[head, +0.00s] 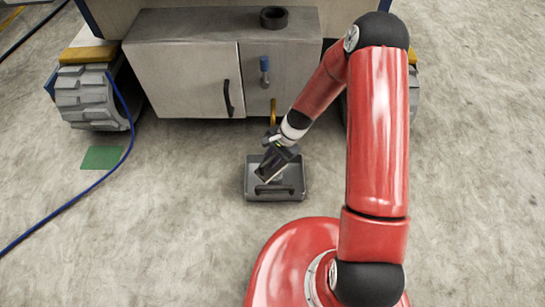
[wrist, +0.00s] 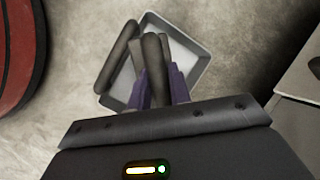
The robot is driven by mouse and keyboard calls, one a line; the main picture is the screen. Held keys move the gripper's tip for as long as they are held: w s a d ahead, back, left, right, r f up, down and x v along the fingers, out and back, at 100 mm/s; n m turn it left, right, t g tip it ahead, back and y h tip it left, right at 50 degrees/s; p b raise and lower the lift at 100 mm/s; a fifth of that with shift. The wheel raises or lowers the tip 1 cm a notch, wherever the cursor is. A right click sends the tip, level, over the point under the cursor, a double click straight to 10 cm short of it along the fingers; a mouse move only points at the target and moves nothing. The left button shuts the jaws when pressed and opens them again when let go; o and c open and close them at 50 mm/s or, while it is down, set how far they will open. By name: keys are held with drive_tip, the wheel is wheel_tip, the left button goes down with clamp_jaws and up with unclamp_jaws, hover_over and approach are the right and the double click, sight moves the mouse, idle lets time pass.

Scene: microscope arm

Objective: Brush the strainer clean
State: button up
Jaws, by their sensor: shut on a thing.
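My gripper (head: 272,165) reaches down over a grey square tray (head: 249,190) on the floor. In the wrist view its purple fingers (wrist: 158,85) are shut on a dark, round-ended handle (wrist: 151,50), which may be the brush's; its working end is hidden. A second dark rod (wrist: 117,56) lies along the left side of the tray (wrist: 197,50); it also shows near the tray's front in the head view (head: 275,189). I cannot clearly pick out the strainer. A dark open ring (head: 274,17) sits on top of the grey cabinet.
The grey cabinet (head: 185,75) with a black door handle stands behind the tray. A blue-handled valve (head: 264,66) and a brass pipe (head: 273,112) are on its front. A green mat (head: 102,157) and a blue hose (head: 70,195) lie left.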

drive_tip(key=shift+w+d, duration=0.1)
drive_tip(key=shift+w+d, duration=0.95)
drive_tip(key=shift+d, duration=0.05)
drive_tip(key=shift+s+a, duration=0.1)
drive_tip(key=shift+s+a, duration=0.95)
drive_tip(key=shift+a, duration=0.05)
drive_tip(key=shift+b, duration=0.3)
drive_tip(key=shift+w+d+f, duration=0.1)
drive_tip(key=shift+w+d, duration=0.95)
drive_tip(key=shift+d, duration=0.05)
